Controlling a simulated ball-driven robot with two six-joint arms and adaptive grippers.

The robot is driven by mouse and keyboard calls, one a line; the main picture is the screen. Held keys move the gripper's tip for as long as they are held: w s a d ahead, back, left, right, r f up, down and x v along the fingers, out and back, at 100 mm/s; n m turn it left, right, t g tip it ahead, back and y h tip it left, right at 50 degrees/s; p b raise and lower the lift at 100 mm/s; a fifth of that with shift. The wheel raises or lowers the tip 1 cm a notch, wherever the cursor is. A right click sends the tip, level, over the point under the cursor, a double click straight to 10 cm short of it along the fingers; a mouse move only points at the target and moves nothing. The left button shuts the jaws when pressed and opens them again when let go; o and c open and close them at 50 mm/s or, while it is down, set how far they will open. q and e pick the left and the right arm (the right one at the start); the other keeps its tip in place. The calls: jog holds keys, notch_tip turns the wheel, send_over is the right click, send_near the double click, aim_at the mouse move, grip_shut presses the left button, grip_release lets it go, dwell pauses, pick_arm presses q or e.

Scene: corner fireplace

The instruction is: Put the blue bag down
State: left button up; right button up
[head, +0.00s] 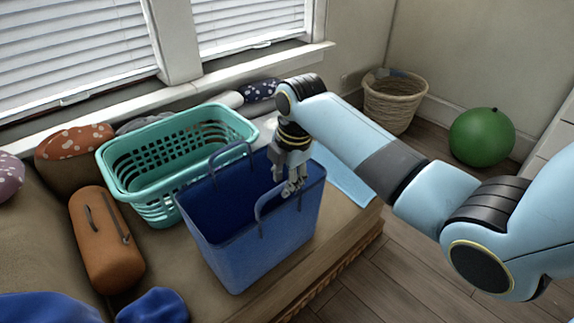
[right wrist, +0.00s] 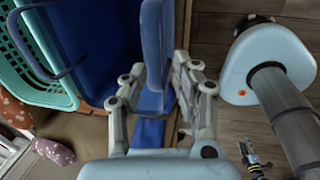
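The blue bag (head: 252,254) is open-topped with two loop handles. It stands upright at the front of the bench, and whether its bottom bears on the cushion is hard to tell. My right gripper (head: 291,186) points down at the bag's near right rim, by the front handle. In the right wrist view, the two fingers of the right gripper (right wrist: 157,75) lie on either side of a blue part of the bag (right wrist: 152,35). I cannot tell whether they press on it. My left gripper is not in view.
A teal laundry basket (head: 128,178) stands behind the bag. An orange-brown case (head: 104,240) lies at left among cushions (head: 74,142). A blue cloth (head: 345,180) lies right of the bag. A wicker basket (head: 393,103) and a green ball (head: 482,137) are on the floor.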

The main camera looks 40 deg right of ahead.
jog(key=s+d+f+m, duration=0.1)
jog(key=s+f+m, duration=0.8)
jog(key=s+f, duration=0.8)
jog(key=s+f+m+g+h, duration=0.1)
jog(key=s+f+m, duration=0.55)
jog(key=s, duration=0.75)
jog(key=s+f+m, duration=0.3)
jog(key=s+f, duration=0.6)
jog(key=s, duration=0.5)
jog(key=f+b, duration=0.3)
jog(key=a+f+b, duration=0.1)
jog(key=shift+s+f+b, duration=0.15)
jog(key=shift+f+b, duration=0.2)
jog(key=shift+f, duration=0.05)
